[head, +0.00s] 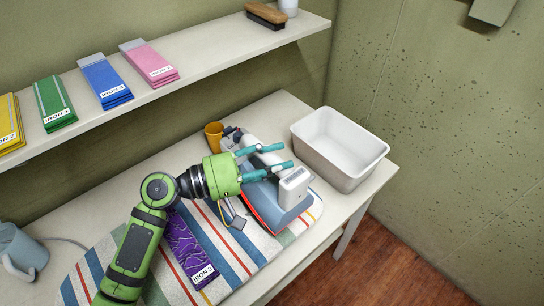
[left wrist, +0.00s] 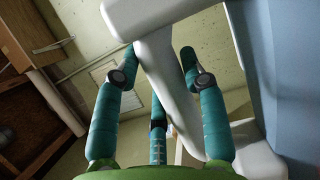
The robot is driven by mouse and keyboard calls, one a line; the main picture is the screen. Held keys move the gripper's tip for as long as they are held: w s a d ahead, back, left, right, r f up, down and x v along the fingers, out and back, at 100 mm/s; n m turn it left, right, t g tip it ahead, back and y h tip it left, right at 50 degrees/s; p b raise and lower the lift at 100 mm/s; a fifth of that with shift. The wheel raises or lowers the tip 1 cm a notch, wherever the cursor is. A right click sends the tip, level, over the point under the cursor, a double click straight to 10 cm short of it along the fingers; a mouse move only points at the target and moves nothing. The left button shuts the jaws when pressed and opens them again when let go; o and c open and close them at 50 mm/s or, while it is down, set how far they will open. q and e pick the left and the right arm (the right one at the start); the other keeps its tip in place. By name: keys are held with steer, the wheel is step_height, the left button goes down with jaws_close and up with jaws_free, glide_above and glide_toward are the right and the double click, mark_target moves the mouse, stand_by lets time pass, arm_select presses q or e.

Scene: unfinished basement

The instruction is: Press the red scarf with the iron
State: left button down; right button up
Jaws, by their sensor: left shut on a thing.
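The iron (head: 272,205) has a white handle, a blue body and a reddish-orange edge. It is at the right end of a striped ironing cloth (head: 190,262); whether it touches the cloth I cannot tell. My left gripper (head: 281,157), with teal fingers, is shut on the iron's white handle. In the left wrist view the handle (left wrist: 160,75) passes between the fingers. A folded purple patterned cloth (head: 187,245) with an "IRON 2" label lies left of the iron, partly beside my arm. I see no red scarf. My right gripper is out of view.
An empty white bin (head: 376,154) stands at the table's right end. An orange cup (head: 213,136) is behind my gripper. The shelf (head: 195,62) above holds folded yellow, green, blue and pink cloths and a brush (head: 266,15).

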arm_select(q)
steer(key=shift+s+d, duration=0.5)
steer(key=shift+s, duration=0.2)
steer(key=shift+w+a, duration=0.35)
steer(key=shift+w, duration=0.1)
stand_by(0.5)
steer(key=shift+w+a, duration=0.15)
steer(key=shift+w, duration=0.1)
steer(key=shift+r, duration=0.1)
stand_by(0.5)
steer(key=shift+r, duration=0.15)
step_height(320, 180, up, 2)
steer(key=shift+w+p, duration=0.15)
steer(key=shift+p, duration=0.6)
step_height(320, 180, up, 7)
steer(key=p, duration=0.5)
steer(key=shift+p, duration=0.35)
